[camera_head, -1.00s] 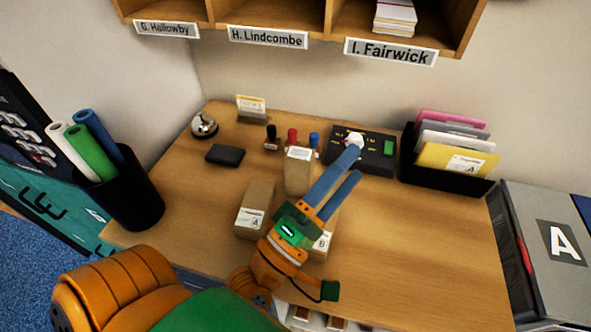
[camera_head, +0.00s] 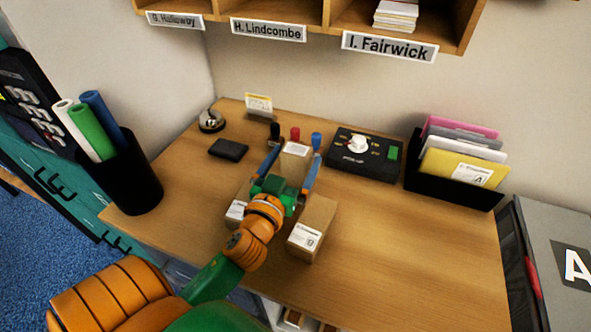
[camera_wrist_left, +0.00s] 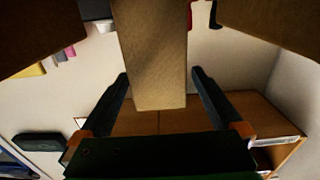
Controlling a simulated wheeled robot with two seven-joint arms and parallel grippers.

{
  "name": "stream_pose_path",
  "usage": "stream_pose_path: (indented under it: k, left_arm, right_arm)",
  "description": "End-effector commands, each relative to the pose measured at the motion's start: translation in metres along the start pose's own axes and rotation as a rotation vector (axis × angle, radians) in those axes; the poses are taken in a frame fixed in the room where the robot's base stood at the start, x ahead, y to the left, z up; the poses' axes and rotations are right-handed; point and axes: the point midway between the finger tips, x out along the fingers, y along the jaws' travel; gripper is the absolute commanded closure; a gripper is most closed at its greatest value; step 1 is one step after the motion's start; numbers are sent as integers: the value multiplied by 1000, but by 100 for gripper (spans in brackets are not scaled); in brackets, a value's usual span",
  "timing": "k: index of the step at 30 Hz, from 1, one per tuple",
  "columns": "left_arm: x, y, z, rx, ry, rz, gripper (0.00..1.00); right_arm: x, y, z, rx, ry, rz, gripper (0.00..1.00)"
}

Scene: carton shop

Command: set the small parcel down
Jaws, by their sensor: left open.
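My left gripper (camera_head: 297,152) is open in the head view, its two blue fingers on either side of a small tan parcel (camera_head: 295,152) with a white top label. The parcel stands upright on the desk; its lower part is hidden by my gripper. In the left wrist view this parcel (camera_wrist_left: 152,55) shows between the open fingers (camera_wrist_left: 160,95), with gaps on both sides. A second carton (camera_head: 236,211) is mostly hidden left of my wrist, and a third carton (camera_head: 314,222) stands to its right. My right gripper is not in view.
Stamps (camera_head: 295,134) stand just behind the parcel. A black box with a white knob (camera_head: 352,146) is behind right, a folder rack (camera_head: 455,185) farther right. The desk's right front (camera_head: 410,255) is clear.

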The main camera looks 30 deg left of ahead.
Motion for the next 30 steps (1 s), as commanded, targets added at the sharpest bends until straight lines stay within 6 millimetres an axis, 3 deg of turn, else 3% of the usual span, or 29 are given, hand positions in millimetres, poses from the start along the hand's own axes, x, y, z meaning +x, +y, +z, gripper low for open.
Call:
stream_pose_path:
  k: [5, 12, 14, 23, 24, 30]
  left_arm:
    - [33, 0, -3, 2, 2, 1, 0]
    - [37, 0, -1, -1, 0, 1, 0]
    - [37, 0, -1, -1, 0, 1, 14]
    - [37, 0, 0, -1, 0, 1, 94]
    - [37, 0, -1, -1, 1, 1, 100]
    - [37, 0, -2, -1, 0, 1, 100]
  right_arm:
    - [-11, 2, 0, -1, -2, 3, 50]
    - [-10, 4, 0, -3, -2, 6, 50]
    - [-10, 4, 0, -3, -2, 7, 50]
    - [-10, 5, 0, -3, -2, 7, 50]
    - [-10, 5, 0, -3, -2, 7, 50]
    - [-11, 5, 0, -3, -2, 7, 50]
